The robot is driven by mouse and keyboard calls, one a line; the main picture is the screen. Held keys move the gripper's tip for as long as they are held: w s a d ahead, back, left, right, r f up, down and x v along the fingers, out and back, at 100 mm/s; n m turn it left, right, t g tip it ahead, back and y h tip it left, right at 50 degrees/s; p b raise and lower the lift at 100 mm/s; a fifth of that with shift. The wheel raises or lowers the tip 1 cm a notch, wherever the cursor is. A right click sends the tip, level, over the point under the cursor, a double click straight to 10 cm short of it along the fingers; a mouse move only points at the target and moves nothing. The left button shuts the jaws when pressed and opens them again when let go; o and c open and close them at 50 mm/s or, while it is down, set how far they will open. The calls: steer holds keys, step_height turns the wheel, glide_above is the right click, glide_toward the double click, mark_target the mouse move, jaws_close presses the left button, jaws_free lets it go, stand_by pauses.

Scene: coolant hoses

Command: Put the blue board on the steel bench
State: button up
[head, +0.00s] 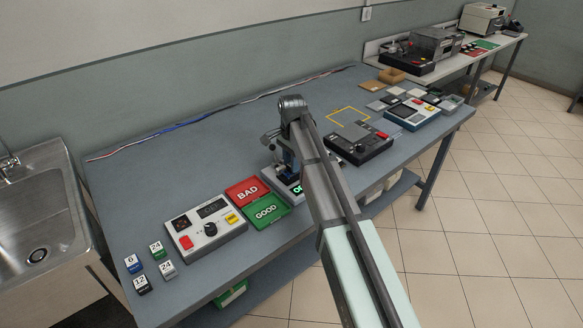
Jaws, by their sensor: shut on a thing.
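My gripper (287,154) is over the middle of the long blue-grey bench (190,165), partly hidden by my own arm. It points down and is shut on a small dark-blue piece (291,160), which looks like the blue board; its outline is mostly hidden. The piece is just above or touching a light device with a green display (281,181); I cannot tell which. A steel sink unit (62,215) stands at the left.
A red BAD plate (248,191) and a green GOOD plate (266,211) lie left of the device. A tester box (208,228) and several small numbered blocks are at the front left. A black unit (358,143) is right of my arm. The bench's back left is clear.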

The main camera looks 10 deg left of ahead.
step_height(320, 180, up, 7)
steer(key=shift+f, duration=0.2)
steer(key=shift+d+r, duration=0.15)
steer(key=shift+r, duration=0.25)
steer(key=w+d+f+m, duration=0.1)
steer(key=w+d, duration=0.2)
steer(key=d, duration=0.7)
steer(key=w+d+f+m, duration=0.1)
steer(key=w+d+m, duration=0.1)
steer(key=d, duration=0.9)
steer(key=shift+w+a+f+n, duration=0.15)
steer(key=shift+f+n, duration=0.35)
steer(key=shift+f, duration=1.25)
steer(key=shift+w+a+f+n, duration=0.1)
steer(key=shift+w+f+n, duration=0.3)
steer(key=shift+f, duration=1.3)
steer(key=shift+w+a+f+n, duration=0.1)
steer(key=shift+f+n, duration=0.5)
steer(key=shift+f, duration=1.15)
steer(key=shift+s+f, duration=0.1)
steer(key=o, duration=1)
steer(key=shift+o, duration=0.2)
